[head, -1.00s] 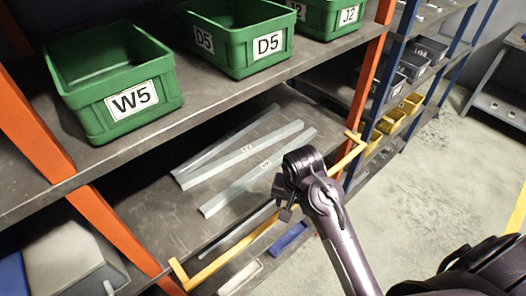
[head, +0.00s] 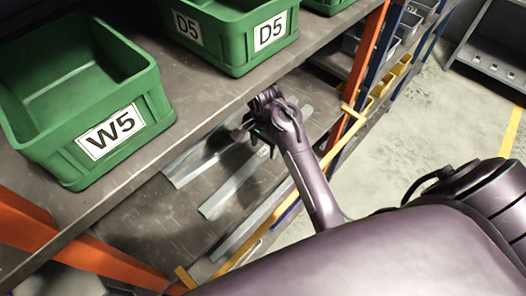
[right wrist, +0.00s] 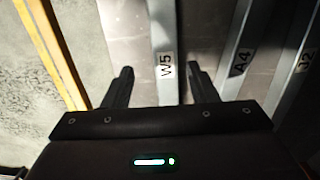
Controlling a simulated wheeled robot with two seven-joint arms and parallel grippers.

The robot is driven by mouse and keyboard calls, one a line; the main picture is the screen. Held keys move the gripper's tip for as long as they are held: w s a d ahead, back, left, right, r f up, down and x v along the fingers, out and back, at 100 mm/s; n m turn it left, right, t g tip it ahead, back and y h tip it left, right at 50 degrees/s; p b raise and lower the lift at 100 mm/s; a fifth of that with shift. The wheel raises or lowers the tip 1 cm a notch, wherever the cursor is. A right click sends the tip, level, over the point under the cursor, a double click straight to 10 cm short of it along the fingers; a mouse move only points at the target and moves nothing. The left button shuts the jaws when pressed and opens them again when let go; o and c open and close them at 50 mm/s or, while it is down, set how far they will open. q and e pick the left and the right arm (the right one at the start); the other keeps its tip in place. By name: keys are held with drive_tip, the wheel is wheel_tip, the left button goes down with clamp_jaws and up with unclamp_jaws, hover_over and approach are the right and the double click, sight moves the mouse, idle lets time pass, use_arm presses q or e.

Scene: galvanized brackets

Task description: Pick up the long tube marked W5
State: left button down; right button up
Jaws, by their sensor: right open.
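The long grey tube marked W5 (right wrist: 165,110) runs up the middle of the right wrist view, its white label (right wrist: 167,65) facing the camera. My right gripper (right wrist: 160,78) is open, with one finger on each side of this tube in that view. I cannot tell how far the fingertips are above it. My left gripper is not in view.
Parallel tubes marked A4 (right wrist: 238,65) and J2 (right wrist: 304,62) lie to the right of W5. A yellow rail (right wrist: 55,50) runs along the shelf front. Above is an upper shelf (head: 190,130) with green bins, one marked W5 (head: 110,132).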

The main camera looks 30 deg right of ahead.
sight(263, 151)
drive_tip(key=shift+w+d+f+p, duration=0.1)
drive_tip(key=shift+w+f+p, duration=0.1)
drive_tip(key=shift+f, duration=0.4)
drive_tip(key=shift+w+f+p, duration=0.2)
drive_tip(key=shift+f, duration=0.4)
drive_tip(key=shift+w+f, duration=0.1)
drive_tip(key=shift+f, duration=0.5)
drive_tip(key=c, duration=0.7)
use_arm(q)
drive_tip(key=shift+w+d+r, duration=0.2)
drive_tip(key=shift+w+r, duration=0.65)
use_arm(e)
drive_tip(key=shift+r, duration=0.15)
clamp_jaws()
